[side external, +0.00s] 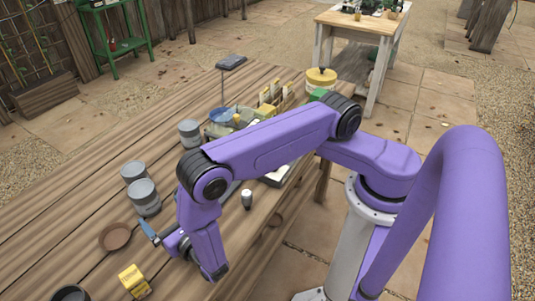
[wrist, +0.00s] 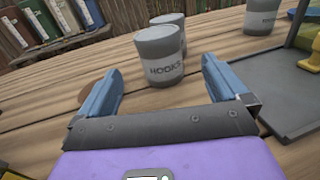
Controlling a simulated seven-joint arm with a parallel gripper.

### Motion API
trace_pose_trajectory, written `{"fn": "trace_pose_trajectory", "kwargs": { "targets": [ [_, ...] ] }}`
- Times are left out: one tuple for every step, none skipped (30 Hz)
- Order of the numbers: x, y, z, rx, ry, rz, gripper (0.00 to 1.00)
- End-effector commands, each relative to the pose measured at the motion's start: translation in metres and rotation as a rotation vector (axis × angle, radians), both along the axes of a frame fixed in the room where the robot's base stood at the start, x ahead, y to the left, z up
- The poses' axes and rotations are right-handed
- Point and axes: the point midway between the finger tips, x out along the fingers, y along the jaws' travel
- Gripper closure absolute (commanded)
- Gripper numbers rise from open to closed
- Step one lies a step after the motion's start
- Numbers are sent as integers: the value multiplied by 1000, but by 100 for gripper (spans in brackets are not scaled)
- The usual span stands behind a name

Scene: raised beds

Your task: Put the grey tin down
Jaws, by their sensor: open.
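A grey tin (side external: 144,199) stands upright on the wooden table, just beyond my gripper (side external: 158,226). In the wrist view this tin (wrist: 160,57) has a pale band reading HOOKS and stands ahead of the gap between the blue fingertips (wrist: 162,70). My gripper is open and its fingers are not closed on anything. A second grey tin (side external: 133,172) stands close behind the first, and it also shows in the wrist view (wrist: 169,21). A third grey tin (side external: 190,132) stands farther off. In the side view my arm partly hides the gripper.
A brown saucer (side external: 115,237) lies beside the front tin. A yellow block (side external: 134,281) and a dark round pot (side external: 70,294) are at the near edge. A dark tray (wrist: 287,108) lies right in the wrist view. The left tabletop (side external: 60,220) is clear.

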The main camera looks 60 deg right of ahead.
Motion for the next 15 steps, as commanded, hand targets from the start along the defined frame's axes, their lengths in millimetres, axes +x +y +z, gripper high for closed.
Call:
{"fn": "trace_pose_trajectory", "kwargs": {
  "targets": [
    [1,-2,6,13,1,-18,0],
    [1,-5,10,23,3,-35,0],
    [1,-8,18,42,6,-63,0],
    [1,-12,24,57,10,-89,0],
    [0,-17,32,78,16,-121,0],
    [-1,-24,43,108,24,-166,0],
    [-3,-31,52,136,32,-204,0],
    [-6,-38,60,163,41,-244,0],
    [-10,-46,71,202,55,-295,0],
    [-13,-54,79,231,65,-335,0],
    [-17,-60,86,261,77,-372,0],
    [-23,-69,95,302,92,-420,0],
    [-28,-76,101,334,105,-458,0],
    [-34,-83,108,366,117,-493,0],
    [-41,-91,116,410,136,-541,0]
  ]
}}
